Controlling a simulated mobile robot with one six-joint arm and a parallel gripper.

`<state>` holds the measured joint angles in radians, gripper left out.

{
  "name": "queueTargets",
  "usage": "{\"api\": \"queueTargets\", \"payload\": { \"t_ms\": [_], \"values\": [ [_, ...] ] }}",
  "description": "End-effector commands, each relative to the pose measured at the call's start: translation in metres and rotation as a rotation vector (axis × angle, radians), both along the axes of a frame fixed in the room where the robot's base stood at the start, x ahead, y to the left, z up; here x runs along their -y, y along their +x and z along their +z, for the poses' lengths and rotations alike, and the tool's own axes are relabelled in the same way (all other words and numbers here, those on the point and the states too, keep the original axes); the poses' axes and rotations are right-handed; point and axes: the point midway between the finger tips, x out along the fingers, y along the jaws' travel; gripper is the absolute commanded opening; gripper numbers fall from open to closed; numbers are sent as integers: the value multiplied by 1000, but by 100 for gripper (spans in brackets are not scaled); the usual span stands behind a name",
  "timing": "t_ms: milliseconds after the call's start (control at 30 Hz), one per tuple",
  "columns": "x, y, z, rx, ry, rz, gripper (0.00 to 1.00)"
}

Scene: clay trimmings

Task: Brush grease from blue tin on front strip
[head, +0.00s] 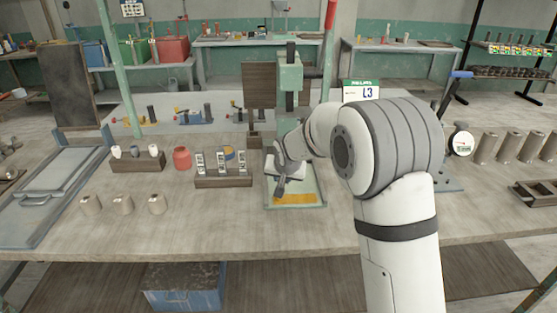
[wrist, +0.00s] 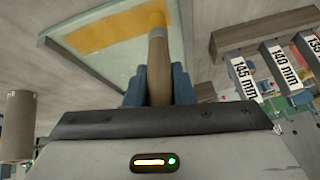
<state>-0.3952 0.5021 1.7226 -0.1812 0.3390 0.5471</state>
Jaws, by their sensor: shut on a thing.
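My gripper (head: 281,180) is shut on a brush (wrist: 158,65), holding its wooden handle between blue fingers in the wrist view (wrist: 158,88). The brush's yellow-orange tip reaches the far part of a yellow-orange front strip (wrist: 105,37) on a pale green plate. I cannot tell if the tip touches it. In the head view the strip (head: 295,198) lies at the front of the green press base (head: 312,184), just below my gripper. The blue tin (head: 229,153), with yellow at its top, stands behind a wooden gauge rack, partly hidden.
The gauge rack (head: 224,181) with labelled pieces stands close left of the press base. A red jar (head: 182,158) and several clay-coloured cylinders (head: 123,204) are further left. The green press column (head: 289,80) rises behind my gripper.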

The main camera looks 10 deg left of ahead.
Motion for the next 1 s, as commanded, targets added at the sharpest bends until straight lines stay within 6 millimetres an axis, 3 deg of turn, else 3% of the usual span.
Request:
{"api": "queueTargets", "payload": {
  "t_ms": [100,167,700,1000],
  "values": [
    [-1,1,8,-1,-2,-5,0],
    [0,1,25,3,3,-6,0],
    [6,3,71,1,0,-15,0],
    [7,4,81,0,0,-17,0]
  ]
}}
